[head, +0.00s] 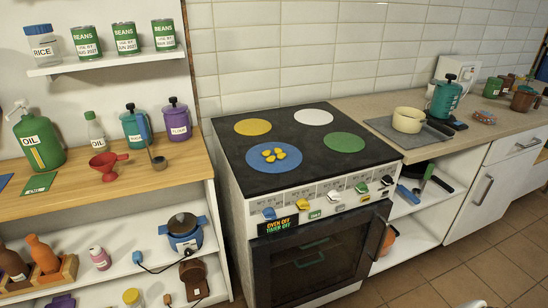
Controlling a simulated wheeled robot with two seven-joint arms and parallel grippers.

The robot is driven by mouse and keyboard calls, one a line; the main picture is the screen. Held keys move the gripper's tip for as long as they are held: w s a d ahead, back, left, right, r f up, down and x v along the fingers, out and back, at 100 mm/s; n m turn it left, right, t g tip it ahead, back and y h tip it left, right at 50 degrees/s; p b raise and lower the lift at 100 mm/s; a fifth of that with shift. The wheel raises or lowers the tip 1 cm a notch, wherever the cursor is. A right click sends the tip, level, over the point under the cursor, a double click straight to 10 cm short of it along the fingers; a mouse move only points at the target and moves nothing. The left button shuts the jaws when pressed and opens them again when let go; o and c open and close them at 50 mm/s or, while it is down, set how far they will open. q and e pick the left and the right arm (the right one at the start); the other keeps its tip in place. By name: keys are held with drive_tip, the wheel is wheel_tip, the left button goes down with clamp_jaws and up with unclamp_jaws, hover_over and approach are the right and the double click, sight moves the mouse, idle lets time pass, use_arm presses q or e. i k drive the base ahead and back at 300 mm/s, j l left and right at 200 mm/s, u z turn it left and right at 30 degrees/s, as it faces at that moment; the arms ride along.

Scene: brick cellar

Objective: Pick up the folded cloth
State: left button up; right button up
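I cannot make out a clearly folded cloth. A flat dark green piece (40,183) lies on the wooden counter at the left, and the edge of a flat blue piece (4,181) shows beside it at the picture's left edge. A flat grey piece (385,127) lies on the right counter, partly under a cream pot (408,120). I cannot tell whether any of these is cloth.
A stove (240,160) with coloured round plates stands in the middle. The wooden counter (185,176) holds a green oil jug (38,140), a red funnel (108,166) and bottles. Open shelves with pots and bottles lie below.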

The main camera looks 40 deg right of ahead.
sight(485, 118)
drive_tip(key=z, duration=2.45)
